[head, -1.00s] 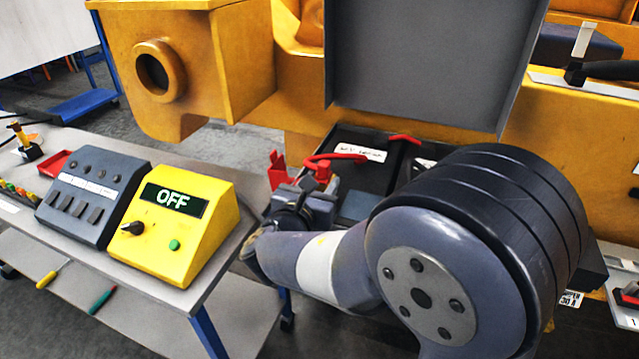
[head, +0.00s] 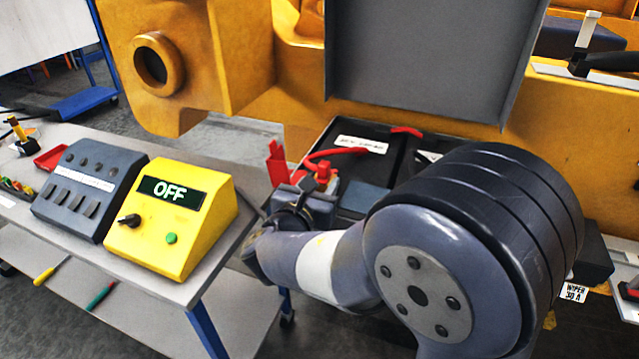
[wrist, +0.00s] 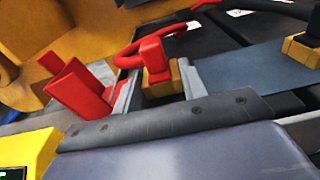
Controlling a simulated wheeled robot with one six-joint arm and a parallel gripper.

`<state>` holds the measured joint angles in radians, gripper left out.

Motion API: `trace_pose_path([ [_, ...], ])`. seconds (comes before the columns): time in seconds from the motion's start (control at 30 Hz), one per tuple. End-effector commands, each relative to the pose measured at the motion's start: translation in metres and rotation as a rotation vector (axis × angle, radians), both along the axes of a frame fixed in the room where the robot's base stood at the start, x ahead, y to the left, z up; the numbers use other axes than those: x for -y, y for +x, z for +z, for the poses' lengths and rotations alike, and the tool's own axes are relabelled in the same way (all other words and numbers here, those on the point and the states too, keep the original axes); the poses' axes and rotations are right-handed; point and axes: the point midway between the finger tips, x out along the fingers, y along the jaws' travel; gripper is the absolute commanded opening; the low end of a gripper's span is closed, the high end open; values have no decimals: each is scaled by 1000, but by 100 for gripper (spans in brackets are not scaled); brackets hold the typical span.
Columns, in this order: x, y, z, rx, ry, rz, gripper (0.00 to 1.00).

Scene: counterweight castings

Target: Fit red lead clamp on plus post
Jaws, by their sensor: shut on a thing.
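My gripper (wrist: 157,80) is shut on the red lead clamp (wrist: 155,55); its grey fingers with yellow pads stand on either side of it. The red cable (wrist: 125,58) loops back from the clamp. In the head view my gripper (head: 308,195) holds the clamp (head: 323,171) at the near left of the dark battery compartment, and the cable (head: 338,152) runs over it. An upright red flap (head: 277,162) stands just left of the gripper; it is large in the wrist view (wrist: 78,88). The plus post is not visible, and I cannot tell whether the clamp touches it.
A yellow box reading OFF (head: 170,220) and a dark switch box (head: 88,190) stand on the grey bench (head: 215,275) at left. A raised grey lid (head: 425,60) stands behind the compartment. Yellow castings (head: 235,60) fill the back. A black-and-yellow part (wrist: 302,45) is at the wrist view's right.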

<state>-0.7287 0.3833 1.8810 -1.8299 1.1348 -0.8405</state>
Motion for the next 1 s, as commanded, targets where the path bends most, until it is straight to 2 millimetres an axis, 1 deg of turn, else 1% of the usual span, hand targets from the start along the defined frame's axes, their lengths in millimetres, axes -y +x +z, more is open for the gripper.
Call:
trace_pose_path([
  [0.23,0,0,-7,1,0,0,9],
  [0.27,0,0,-7,1,0,0,40],
  [0.57,0,0,-6,0,0,0,65],
  [0.83,-1,-1,-6,0,0,1,65],
  [0.93,-4,-8,-6,0,0,3,65],
  [1.0,-7,-17,-5,1,1,5,65],
])
